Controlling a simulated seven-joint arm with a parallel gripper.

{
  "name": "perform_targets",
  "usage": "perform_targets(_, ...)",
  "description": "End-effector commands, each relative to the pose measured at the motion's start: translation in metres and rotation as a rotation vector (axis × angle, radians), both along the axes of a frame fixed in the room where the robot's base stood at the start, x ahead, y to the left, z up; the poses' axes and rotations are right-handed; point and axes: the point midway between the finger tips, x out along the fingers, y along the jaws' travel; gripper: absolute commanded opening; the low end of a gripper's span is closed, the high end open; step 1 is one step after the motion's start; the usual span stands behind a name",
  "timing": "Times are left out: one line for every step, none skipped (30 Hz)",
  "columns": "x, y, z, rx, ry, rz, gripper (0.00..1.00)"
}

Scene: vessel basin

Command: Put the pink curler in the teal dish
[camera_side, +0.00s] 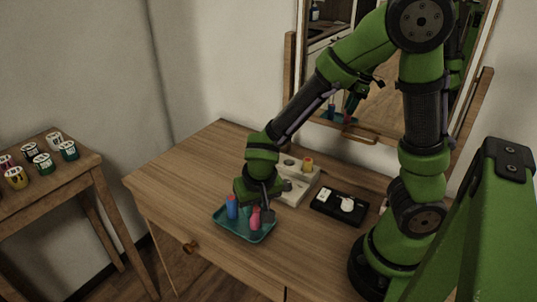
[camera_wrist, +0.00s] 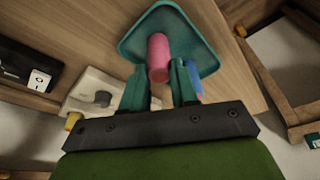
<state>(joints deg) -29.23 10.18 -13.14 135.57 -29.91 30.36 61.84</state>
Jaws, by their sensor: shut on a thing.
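The teal dish (camera_side: 224,225) is near the front edge of the wooden table in the side view. Its rim also shows at the top of the wrist view (camera_wrist: 207,60). The pink curler (camera_side: 255,220) is upright within the dish's outline; I cannot tell whether it touches the floor of the dish. In the wrist view the pink curler (camera_wrist: 158,55) points out from between the two fingers. My gripper (camera_wrist: 160,80) is shut on it, low over the dish. A blue curler (camera_side: 232,207) stands in the dish to the left, partly hidden by a finger in the wrist view.
A cream holder (camera_side: 291,195) with an orange peg (camera_side: 307,163) and grey pegs stands behind the dish. A black tray (camera_side: 325,206) with white items lies to the right. A mirror (camera_side: 370,90) stands at the back. The table's left part is clear.

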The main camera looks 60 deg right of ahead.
Motion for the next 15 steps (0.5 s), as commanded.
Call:
perform_targets(0.0001,-0.0001,0.0000,0.000,0.000,0.000,0.00)
perform_targets(0.0001,-0.0001,-0.0005,0.000,0.000,0.000,0.00)
perform_targets(0.0000,-0.0001,-0.0016,-0.001,0.001,0.001,0.00)
perform_targets(-0.0001,-0.0003,-0.0027,-0.001,0.002,0.000,0.00)
perform_targets(-0.0002,-0.0002,-0.0032,-0.001,0.002,0.000,0.30)
perform_targets(-0.0001,-0.0003,-0.0028,-0.001,0.001,0.001,0.36)
perform_targets(-0.0001,-0.0002,-0.0027,-0.001,0.001,0.001,0.40)
perform_targets(0.0000,-0.0002,-0.0027,-0.001,0.001,0.000,0.45)
perform_targets(0.0000,-0.0002,-0.0027,-0.001,0.001,0.001,0.51)
perform_targets(0.0000,-0.0002,-0.0026,-0.001,0.001,0.000,0.54)
perform_targets(0.0000,-0.0002,-0.0026,-0.001,0.001,0.000,0.54)
perform_targets(0.0000,-0.0002,-0.0026,-0.001,0.001,0.000,0.54)
perform_targets(0.0000,-0.0003,-0.0025,-0.001,0.001,0.000,0.54)
perform_targets(0.0001,-0.0002,-0.0024,-0.001,0.001,0.001,0.54)
perform_targets(0.0001,-0.0002,-0.0024,-0.001,0.001,0.000,0.54)
